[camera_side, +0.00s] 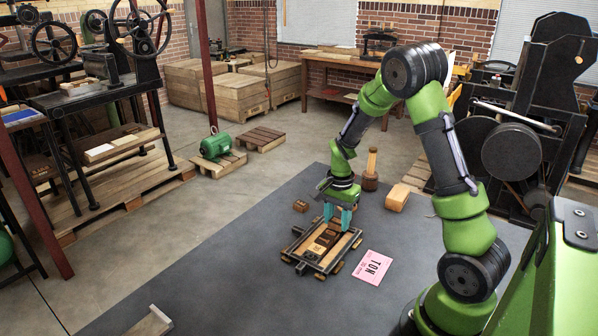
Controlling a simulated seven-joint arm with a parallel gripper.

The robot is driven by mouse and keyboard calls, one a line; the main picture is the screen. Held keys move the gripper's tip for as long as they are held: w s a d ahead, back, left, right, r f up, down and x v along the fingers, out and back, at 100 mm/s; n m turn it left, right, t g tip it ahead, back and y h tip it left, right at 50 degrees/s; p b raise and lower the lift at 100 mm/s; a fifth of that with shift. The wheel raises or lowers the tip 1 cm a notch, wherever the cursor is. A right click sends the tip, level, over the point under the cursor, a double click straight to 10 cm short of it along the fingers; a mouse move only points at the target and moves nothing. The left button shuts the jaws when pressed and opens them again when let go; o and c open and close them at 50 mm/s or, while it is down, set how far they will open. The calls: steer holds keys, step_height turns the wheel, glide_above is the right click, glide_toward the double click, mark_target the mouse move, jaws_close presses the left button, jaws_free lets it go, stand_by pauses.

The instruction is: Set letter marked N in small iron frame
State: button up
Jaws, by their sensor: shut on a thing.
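My gripper (338,222), with teal fingers, points down over the far part of the small iron frame (303,266). It is shut on a small dark block, mostly hidden between the fingers; its letter cannot be read. I cannot tell whether the block touches what is below it. The frame lies on the grey mat and holds wooden strips and dark pieces, with pale marks too small to read.
A small brown block (301,206) lies beyond the frame to the left. A wooden mallet (371,170) stands upright behind, with a wooden block (396,198) near it. The grey mat (230,275) is bare to the left. A pale piece (148,322) lies at the bottom edge.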

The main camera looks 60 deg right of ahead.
mark_target(337, 221)
steer(key=shift+f, duration=0.3)
steer(key=o, duration=1)
step_height(337, 221, up, 13)
steer(key=s+a+r+n+t+y, duration=0.1)
steer(key=s+a+r+n+t, duration=0.2)
steer(key=a+n, duration=0.4)
steer(key=s+a+r+n+t+y, duration=0.1)
steer(key=s+a+r+n+t, duration=0.3)
steer(key=a, duration=1)
step_height(337, 221, up, 3)
steer(key=s+n, duration=0.2)
steer(key=n, duration=0.1)
steer(key=shift+s+f, duration=0.15)
steer(key=shift+s, duration=0.05)
